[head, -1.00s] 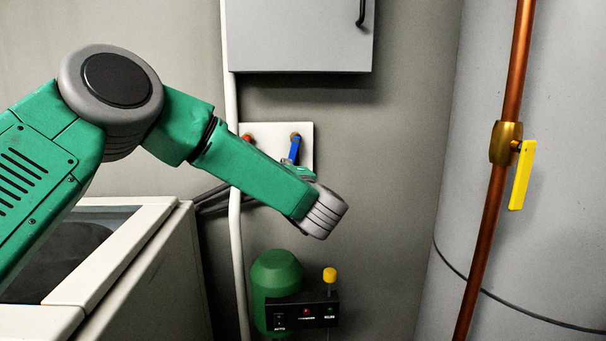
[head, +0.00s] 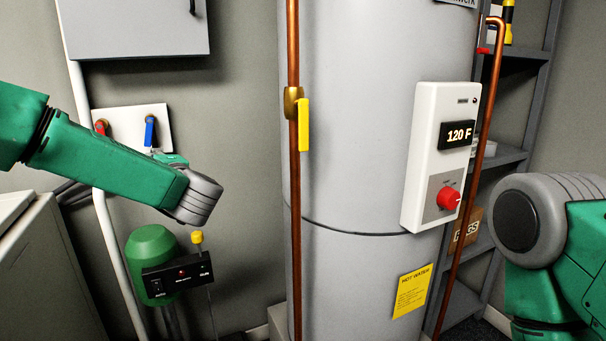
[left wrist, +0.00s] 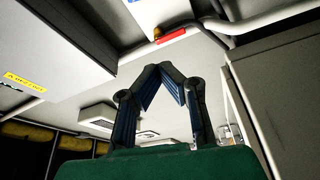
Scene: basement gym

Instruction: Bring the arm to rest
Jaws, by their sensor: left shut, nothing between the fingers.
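My left arm comes in from the left in the head view, in front of the wall with the red and blue valves. Its gripper is mostly hidden behind the forearm; a small green and grey part shows beside the blue valve handle (head: 150,131). In the left wrist view my left gripper (left wrist: 164,68) points upward, its two dark fingers meeting at the tips with nothing between them. My right arm shows at the right edge of the head view, with a grey joint and green links. Its gripper is out of the picture.
A grey water heater (head: 365,140) stands in the middle with a control panel (head: 430,165) reading 120 F. A copper pipe (head: 293,220) with a yellow valve handle (head: 304,125) runs before it. A green tank (head: 150,243) stands below my left arm. Shelves (head: 510,90) stand right.

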